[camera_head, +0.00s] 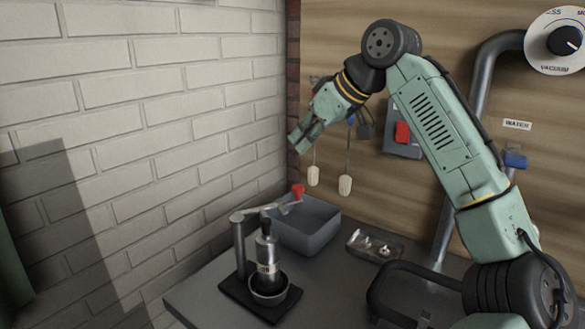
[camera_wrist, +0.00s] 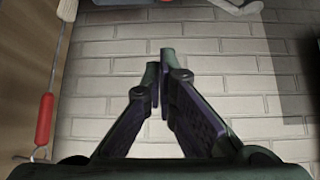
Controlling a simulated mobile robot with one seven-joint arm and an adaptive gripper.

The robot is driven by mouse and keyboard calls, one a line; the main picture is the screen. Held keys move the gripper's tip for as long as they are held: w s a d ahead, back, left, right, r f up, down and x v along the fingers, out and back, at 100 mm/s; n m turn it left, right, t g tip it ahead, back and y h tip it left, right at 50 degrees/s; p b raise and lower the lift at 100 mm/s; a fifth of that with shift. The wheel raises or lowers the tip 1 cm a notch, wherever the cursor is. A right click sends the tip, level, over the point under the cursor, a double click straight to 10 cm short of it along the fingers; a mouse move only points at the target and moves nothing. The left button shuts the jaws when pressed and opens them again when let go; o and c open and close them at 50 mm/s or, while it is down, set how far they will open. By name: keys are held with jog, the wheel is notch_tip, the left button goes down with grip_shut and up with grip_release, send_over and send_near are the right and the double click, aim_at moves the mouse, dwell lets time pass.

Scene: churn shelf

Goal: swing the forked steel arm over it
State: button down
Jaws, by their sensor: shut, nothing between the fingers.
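The forked steel arm (camera_head: 262,210) reaches from the top of a steel post (camera_head: 239,250) to a red knob (camera_head: 298,190). It passes close above a steel cylinder (camera_head: 266,250), which stands upright in a dark bowl (camera_head: 269,290). Whether the fork is around the cylinder's top or beside it I cannot tell. My gripper (camera_head: 299,142) is up by the corner of the walls, above the red knob and apart from it. In the wrist view my gripper (camera_wrist: 159,62) is shut and empty, with brick wall behind it.
A grey bin (camera_head: 310,240) stands behind the cylinder. A small metal tray (camera_head: 375,246) lies right of it. Two pale-ended tools (camera_head: 345,184) hang on the wooden wall. A red-handled tool (camera_wrist: 44,120) shows left in the wrist view. The counter's front left (camera_head: 200,295) is bare.

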jog(key=shift+s, duration=0.1)
notch_tip(320, 180, down, 8)
jog(key=w+a+p, duration=0.2)
jog(key=p, duration=0.1)
jog(key=shift+p, duration=0.4)
jog(key=shift+s, duration=0.1)
dwell(0.4)
